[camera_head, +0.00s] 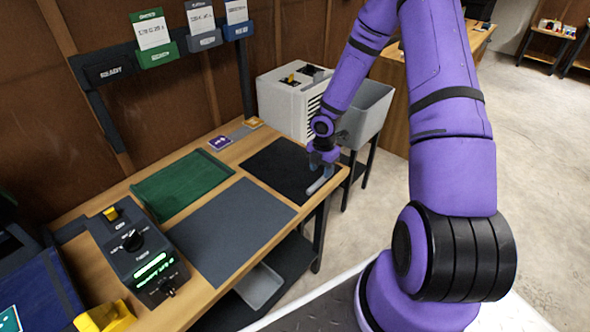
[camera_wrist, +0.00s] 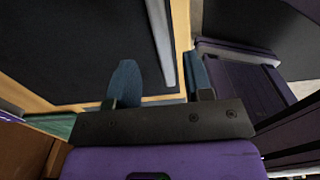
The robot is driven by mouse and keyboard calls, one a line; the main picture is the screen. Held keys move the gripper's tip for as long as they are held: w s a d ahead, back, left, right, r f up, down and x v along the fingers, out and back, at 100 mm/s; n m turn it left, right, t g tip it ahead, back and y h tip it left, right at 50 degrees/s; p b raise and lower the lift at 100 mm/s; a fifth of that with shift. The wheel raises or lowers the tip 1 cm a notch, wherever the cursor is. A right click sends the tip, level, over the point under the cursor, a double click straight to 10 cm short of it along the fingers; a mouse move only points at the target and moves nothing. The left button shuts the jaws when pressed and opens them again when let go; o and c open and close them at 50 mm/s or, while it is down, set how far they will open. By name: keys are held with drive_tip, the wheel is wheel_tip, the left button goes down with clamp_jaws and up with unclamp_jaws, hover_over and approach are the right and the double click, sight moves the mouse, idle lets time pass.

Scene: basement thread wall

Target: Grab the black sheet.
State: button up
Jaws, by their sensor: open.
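The black sheet (camera_head: 277,166) lies flat at the right end of the wooden table in the head view. My gripper (camera_head: 320,182) is at the sheet's right side, close to the table's edge. In the wrist view the two blue-grey fingers (camera_wrist: 162,82) are apart, with no sheet clearly held between them. A broad dark surface, apparently the black sheet (camera_wrist: 70,45), lies beyond them, with a pale grey strip along its right part. Whether a finger touches the sheet cannot be told.
A slate-grey sheet (camera_head: 228,228) and a green sheet (camera_head: 182,184) lie left of the black one. A control box with a dial (camera_head: 135,250) stands at the table's left. A white machine (camera_head: 290,100) and a grey bin (camera_head: 365,112) stand behind the table's right end.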

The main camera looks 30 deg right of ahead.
sight(320, 179)
drive_tip(key=f, duration=0.4)
drive_tip(key=shift+s+a, duration=0.1)
drive_tip(key=shift+s, duration=0.1)
drive_tip(key=shift+c, duration=0.2)
clamp_jaws()
drive_tip(key=shift+a+r, duration=0.1)
drive_tip(key=shift+r, duration=0.1)
